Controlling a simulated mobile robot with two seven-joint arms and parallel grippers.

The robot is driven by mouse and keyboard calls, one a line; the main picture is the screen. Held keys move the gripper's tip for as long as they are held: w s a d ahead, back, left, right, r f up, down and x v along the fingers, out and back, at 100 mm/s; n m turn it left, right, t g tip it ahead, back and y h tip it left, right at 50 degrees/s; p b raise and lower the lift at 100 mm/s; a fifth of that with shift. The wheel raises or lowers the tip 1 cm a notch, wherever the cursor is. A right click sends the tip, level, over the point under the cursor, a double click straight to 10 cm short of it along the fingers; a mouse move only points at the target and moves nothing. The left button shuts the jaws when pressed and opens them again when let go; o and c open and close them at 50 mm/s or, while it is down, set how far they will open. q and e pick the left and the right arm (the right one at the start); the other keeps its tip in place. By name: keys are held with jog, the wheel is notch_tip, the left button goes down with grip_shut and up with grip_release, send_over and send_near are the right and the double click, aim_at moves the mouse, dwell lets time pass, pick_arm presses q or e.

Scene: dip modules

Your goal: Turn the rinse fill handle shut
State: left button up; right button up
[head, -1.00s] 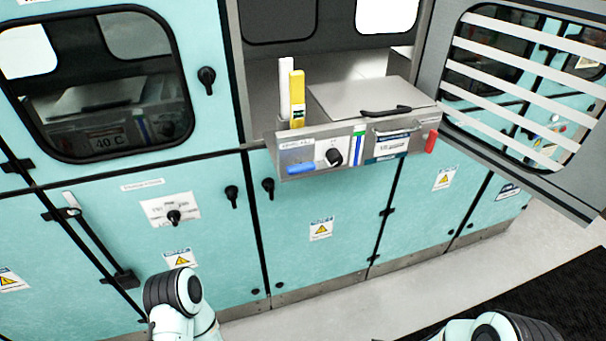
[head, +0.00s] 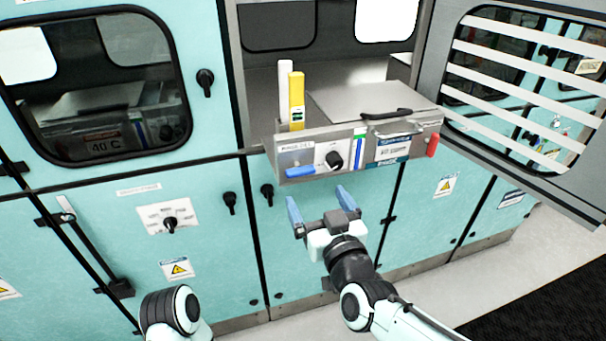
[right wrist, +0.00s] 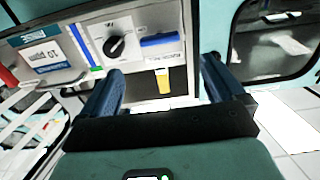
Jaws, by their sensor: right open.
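The front panel of the steel dip module (head: 362,150) carries a blue lever handle (head: 300,172), which lies roughly level across the left part of the panel. A round black knob (head: 334,159) sits right of it. I cannot read which label says rinse fill. My right gripper (head: 319,203) is open and empty, below and in front of the panel, apart from the blue handle. In the right wrist view, turned over, the blue handle (right wrist: 159,40) shows beyond the fingers (right wrist: 162,70), beside the knob (right wrist: 115,47). My left gripper is out of view.
A red handle (head: 432,145) is at the panel's right end. Yellow (head: 297,100) and white upright strips stand at the left of the module. A slatted window door (head: 530,85) stands open at right. Cabinet doors with black latches are below.

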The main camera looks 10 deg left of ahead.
aim_at(302, 173)
jog(key=p+x, duration=0.1)
jog(key=x, duration=0.8)
jog(key=shift+w+a, duration=0.15)
jog(key=shift+w, duration=0.1)
jog(key=c, duration=1)
